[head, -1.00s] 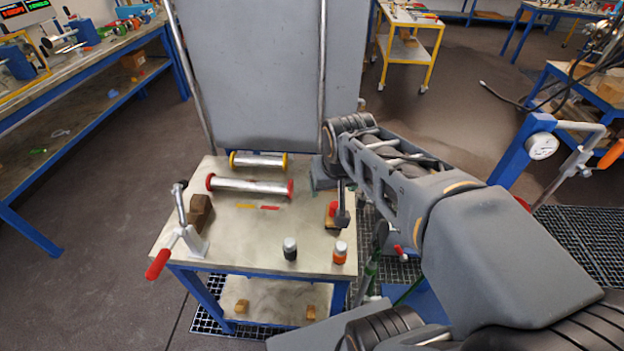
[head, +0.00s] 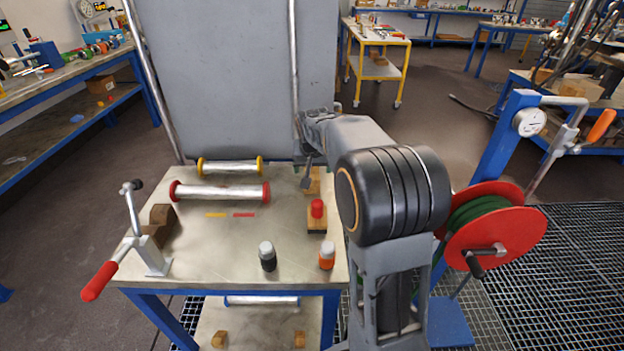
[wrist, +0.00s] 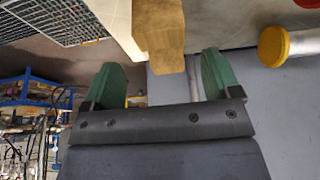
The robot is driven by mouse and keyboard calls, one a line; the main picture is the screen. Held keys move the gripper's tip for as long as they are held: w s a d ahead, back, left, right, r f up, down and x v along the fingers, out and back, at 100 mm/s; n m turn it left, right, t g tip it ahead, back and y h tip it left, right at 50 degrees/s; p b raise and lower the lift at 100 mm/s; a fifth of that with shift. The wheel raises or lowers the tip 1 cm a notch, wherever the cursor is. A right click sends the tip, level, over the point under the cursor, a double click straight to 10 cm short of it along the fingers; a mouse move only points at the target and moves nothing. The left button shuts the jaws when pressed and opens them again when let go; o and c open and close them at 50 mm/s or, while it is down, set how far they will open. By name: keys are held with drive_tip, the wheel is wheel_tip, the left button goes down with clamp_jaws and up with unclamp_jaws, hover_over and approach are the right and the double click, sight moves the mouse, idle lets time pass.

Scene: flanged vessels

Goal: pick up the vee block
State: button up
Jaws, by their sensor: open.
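A tan wooden block (head: 313,185) lies near the back right edge of the workbench. In the wrist view the block (wrist: 158,30) is above and between the two green fingertips. My gripper (wrist: 163,76) is open and empty, with a gap on each side and the block just beyond the tips. In the head view my gripper's end is mostly hidden behind my arm, close to the block.
Yellow-ended (head: 230,167) and red-ended (head: 220,191) rollers lie to the left. Two small bottles (head: 267,257) stand at the front. A grey panel (head: 235,75) rises behind the bench.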

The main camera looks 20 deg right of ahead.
sight(315, 188)
drive_tip(key=shift+b+x, duration=0.4)
drive_tip(key=shift+x, duration=3.15)
drive_tip(key=shift+w+a, duration=0.1)
drive_tip(key=c, duration=1)
drive_tip(key=shift+c, duration=0.4)
drive_tip(key=shift+r, duration=0.15)
